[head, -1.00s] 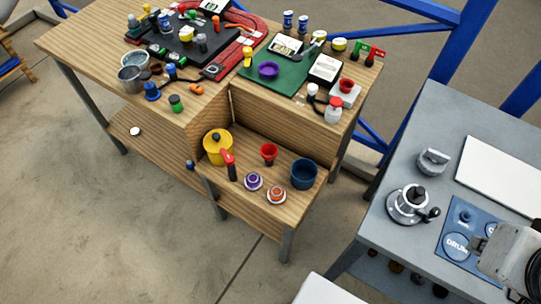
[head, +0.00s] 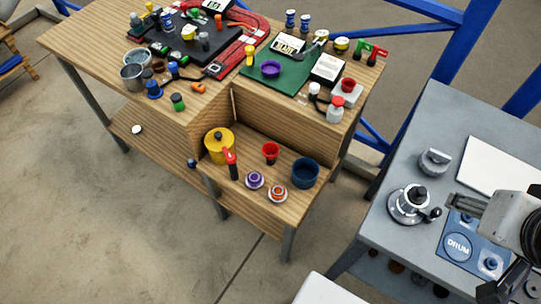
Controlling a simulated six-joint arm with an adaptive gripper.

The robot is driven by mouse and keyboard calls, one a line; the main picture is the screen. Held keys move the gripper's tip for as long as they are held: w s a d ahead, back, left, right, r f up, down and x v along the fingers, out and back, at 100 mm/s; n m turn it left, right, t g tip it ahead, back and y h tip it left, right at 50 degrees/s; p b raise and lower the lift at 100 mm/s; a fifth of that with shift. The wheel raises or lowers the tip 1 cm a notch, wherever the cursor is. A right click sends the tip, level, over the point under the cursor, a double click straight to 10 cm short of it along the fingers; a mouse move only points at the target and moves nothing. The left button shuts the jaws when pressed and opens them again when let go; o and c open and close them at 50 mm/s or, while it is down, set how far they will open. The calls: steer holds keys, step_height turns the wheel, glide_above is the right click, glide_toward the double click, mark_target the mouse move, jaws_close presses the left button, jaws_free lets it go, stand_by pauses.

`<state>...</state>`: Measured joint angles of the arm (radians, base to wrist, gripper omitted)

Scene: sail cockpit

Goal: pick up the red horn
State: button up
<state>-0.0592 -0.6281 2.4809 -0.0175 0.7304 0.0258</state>
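A small red horn-like thing (head: 379,53) stands at the back right corner of the wooden bench, beside a similar green one (head: 364,46). It is small in the head view, and I cannot tell its exact shape. My gripper (head: 468,203) is at the right edge, over the grey table, far from the red thing and touching nothing that I can see. Its fingers are too small and unclear to show whether they are open or shut.
The wooden bench (head: 100,45) is crowded. A green mat (head: 258,88) and a yellow-topped tin (head: 341,44) are near the red thing. A lower shelf holds a red cup (head: 271,151) and blue pot (head: 305,172). Blue frame bars (head: 420,52) rise behind. The grey table (head: 385,240) holds a winch (head: 409,203).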

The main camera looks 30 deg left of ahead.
steer(key=w+a+f+n+t+y, duration=0.1)
steer(key=w+a+f, duration=0.1)
steer(key=w+a, duration=0.5)
steer(key=w+a+f+n+t+y, duration=0.15)
steer(key=w+a, duration=0.35)
steer(key=w, duration=0.5)
steer(key=w+a+f+n+y, duration=0.1)
steer(key=w+a+f+y, duration=0.2)
steer(key=a, duration=0.6)
steer(key=n+y, duration=0.3)
steer(key=y, duration=0.1)
glide_above(271, 155)
steer(key=w+d, duration=0.3)
steer(key=d, duration=0.1)
step_height(271, 155, down, 19)
steer(key=shift+n+t, duration=0.35)
steer(key=shift+n, duration=0.6)
steer(key=s+f, duration=0.2)
steer(key=f, duration=0.1)
steer(key=s+f, duration=0.2)
steer(key=f, duration=0.1)
steer(key=s+f, duration=0.2)
steer(key=f, duration=0.1)
steer(key=shift+s+a+f, duration=0.1)
steer(key=shift+s+f, duration=0.2)
